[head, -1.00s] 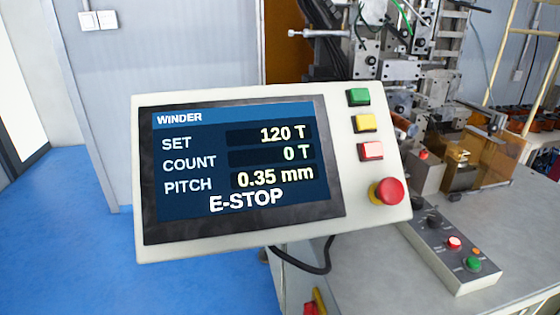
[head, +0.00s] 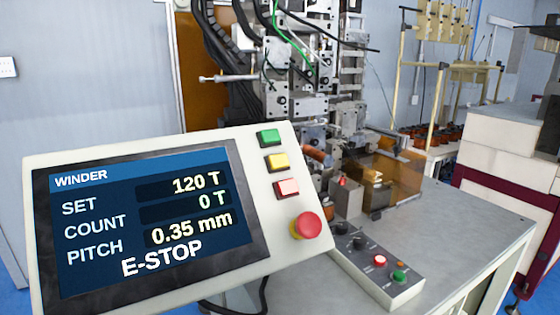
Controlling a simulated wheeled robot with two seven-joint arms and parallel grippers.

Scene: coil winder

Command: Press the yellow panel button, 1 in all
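The winder's control panel (head: 285,240) stands at the left in the head view, tilted in the picture. The yellow button (head: 278,162) is in the column on its right side, between a green button (head: 269,138) above and a pale red button (head: 286,188) below. The screen (head: 150,220) reads SET 120 T, COUNT 0 T, PITCH 0.35 mm and E-STOP. Neither of my grippers is in view.
A grey bench (head: 455,235) carries the winding machine (head: 305,75) behind the panel. A small control box (head: 385,265) with several knobs and buttons lies on the bench. A white and dark red cabinet (head: 505,160) stands at the right. Blue floor shows at the lower left.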

